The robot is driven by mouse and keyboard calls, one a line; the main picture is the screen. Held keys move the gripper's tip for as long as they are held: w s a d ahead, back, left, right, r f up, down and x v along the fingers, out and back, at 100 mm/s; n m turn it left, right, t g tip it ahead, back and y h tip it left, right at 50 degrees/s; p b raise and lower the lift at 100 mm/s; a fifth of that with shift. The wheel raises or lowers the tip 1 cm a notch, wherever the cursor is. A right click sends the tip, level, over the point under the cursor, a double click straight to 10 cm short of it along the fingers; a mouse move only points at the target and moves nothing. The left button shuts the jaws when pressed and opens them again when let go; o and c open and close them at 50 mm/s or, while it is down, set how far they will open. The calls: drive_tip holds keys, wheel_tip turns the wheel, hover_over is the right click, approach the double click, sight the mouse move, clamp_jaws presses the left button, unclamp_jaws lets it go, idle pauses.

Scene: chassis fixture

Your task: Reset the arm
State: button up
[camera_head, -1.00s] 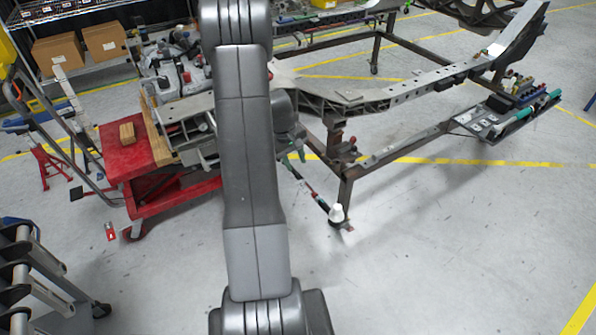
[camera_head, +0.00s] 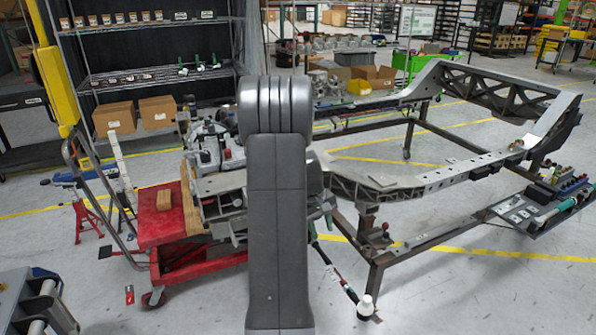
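My arm stands upright in the middle of the head view, a thick grey link topped by a rounded joint. My gripper is not visible; the arm hides whatever lies behind it. The chassis fixture, a grey metal frame (camera_head: 455,176) on dark legs, stands behind and to the right of the arm. Nothing in view shows the arm touching the frame.
A red cart (camera_head: 160,222) with metal parts on it stands left of the arm. A tray of tools (camera_head: 520,212) is fixed at the frame's right side. Shelving (camera_head: 150,77) with boxes stands behind. The floor at the front right is clear.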

sight(329, 262)
drive_tip(key=p+x, duration=0.1)
drive_tip(key=x, duration=1.3)
drive_tip(key=shift+f, duration=0.1)
drive_tip(key=shift+f+t+b, duration=0.3)
drive_tip(key=shift+f+b, duration=0.1)
